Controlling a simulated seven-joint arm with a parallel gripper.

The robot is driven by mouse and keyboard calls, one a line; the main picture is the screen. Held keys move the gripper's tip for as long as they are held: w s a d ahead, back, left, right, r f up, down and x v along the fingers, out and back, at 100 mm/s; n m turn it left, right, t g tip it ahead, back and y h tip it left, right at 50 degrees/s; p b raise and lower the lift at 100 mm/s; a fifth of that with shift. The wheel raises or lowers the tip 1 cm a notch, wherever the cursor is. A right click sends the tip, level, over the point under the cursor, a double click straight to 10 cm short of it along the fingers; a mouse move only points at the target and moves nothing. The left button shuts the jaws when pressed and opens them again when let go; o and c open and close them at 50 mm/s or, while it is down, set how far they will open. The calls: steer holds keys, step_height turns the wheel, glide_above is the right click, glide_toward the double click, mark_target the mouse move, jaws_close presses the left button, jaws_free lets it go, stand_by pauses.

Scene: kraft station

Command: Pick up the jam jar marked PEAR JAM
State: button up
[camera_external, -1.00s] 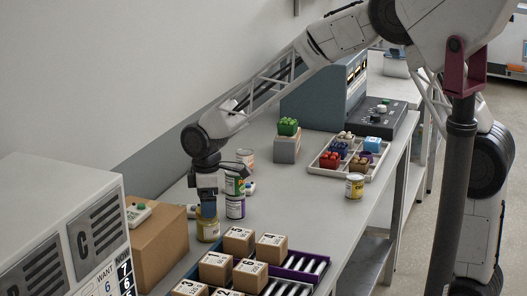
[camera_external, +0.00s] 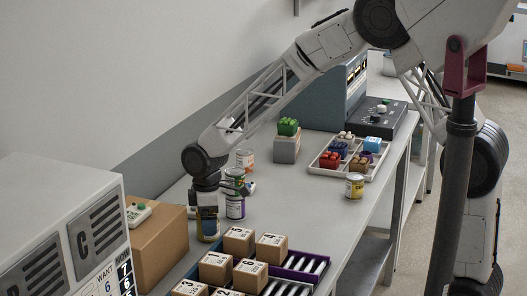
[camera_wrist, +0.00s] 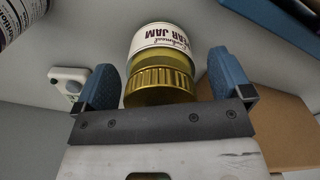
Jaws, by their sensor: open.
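The PEAR JAM jar (camera_wrist: 160,62) has a gold ribbed lid and a white label whose lettering reads upside down in the wrist view. It stands on the grey table, and in the external view the jar (camera_external: 208,236) is partly hidden by my gripper. My gripper (camera_wrist: 161,75) is open, with one blue finger on each side of the jar and visible gaps between fingers and jar. In the external view my gripper (camera_external: 207,213) points down over the jar.
A cardboard box (camera_external: 160,245) is to the left, with a green-buttoned device (camera_external: 138,212) on top. Numbered boxes (camera_external: 239,240) sit on the roller tray in front.

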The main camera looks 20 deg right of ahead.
steer(key=c, duration=1.2)
steer(key=shift+r, duration=0.1)
steer(key=shift+c, duration=0.2)
steer(key=shift+r, duration=4.95)
